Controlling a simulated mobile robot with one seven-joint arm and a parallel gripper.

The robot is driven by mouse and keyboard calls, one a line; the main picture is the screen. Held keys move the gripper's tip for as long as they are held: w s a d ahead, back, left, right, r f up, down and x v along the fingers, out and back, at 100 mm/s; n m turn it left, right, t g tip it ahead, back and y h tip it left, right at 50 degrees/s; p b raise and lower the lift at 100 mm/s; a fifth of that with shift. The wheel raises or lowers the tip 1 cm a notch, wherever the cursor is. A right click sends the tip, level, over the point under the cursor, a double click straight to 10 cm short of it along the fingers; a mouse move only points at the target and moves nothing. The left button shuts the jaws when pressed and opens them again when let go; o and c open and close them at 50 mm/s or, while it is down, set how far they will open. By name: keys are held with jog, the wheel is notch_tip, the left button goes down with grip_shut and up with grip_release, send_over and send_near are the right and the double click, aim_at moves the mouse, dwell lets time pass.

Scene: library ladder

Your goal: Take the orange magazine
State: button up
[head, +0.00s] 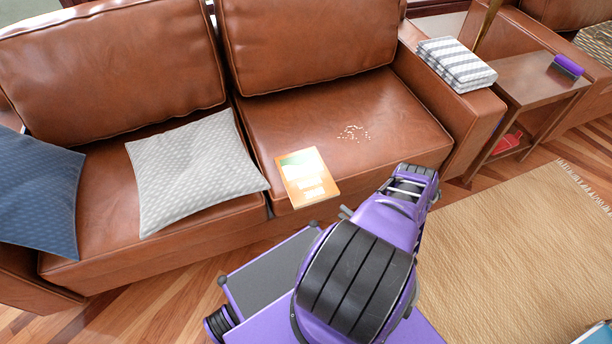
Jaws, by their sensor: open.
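The orange magazine (307,178) lies flat on the front edge of the brown leather sofa's right seat cushion (345,115). Its cover is orange with a pale green and white area. It lies just right of the gap between the two seats, and nothing covers it. My purple and black arm rises in front of the sofa, to the right of the magazine and below it in the picture. I cannot make out my gripper's fingers; the arm links seem to hide them. Nothing is seen touching the magazine.
A grey cushion (193,168) lies left of the magazine, a blue cushion (38,190) further left. Crumbs (354,133) lie behind it. A striped folded blanket (455,65) is on the armrest. A beige rug (520,250) covers the right floor.

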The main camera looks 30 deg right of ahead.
aim_at(325, 193)
jog(key=w, duration=0.5)
jog(key=shift+a, duration=0.4)
jog(key=shift+w, duration=2.8)
grip_shut()
jog(key=shift+r, duration=0.1)
